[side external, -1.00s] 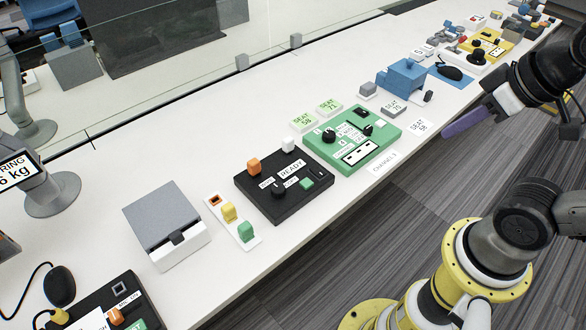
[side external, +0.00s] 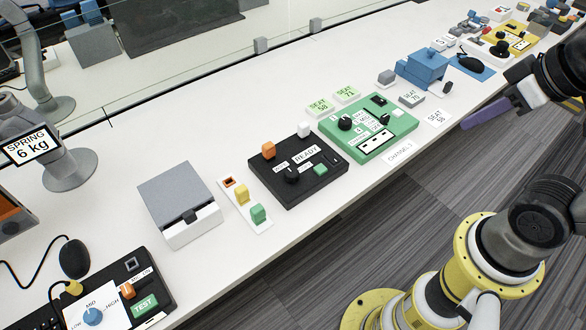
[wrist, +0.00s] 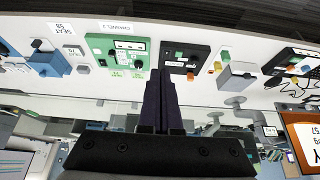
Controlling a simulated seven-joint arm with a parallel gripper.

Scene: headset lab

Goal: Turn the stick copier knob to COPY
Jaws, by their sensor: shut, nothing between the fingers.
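The stick copier is a black box (side external: 318,188) near the table's front edge in the side view. A round black knob (side external: 291,174) sits on it between small white labels, and where it points is too small to tell. An orange stick (side external: 268,150), a white stick (side external: 303,130), a READY plate (side external: 306,155) and a green button (side external: 320,169) are on its top. My gripper (side external: 464,126) has purple fingers, shut and empty, off the table's front edge, well right of the copier and apart from it. In the wrist view the fingers (wrist: 162,74) point towards the table, and the black copier (wrist: 203,52) shows beyond them.
A green CHANNEL panel (side external: 403,124) with black knobs stands right of the copier. A white strip with coloured sticks (side external: 259,222) and a grey-lidded box (side external: 172,193) stand left. A blue device (side external: 421,66) lies farther right. The table's front margin (side external: 235,259) is clear.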

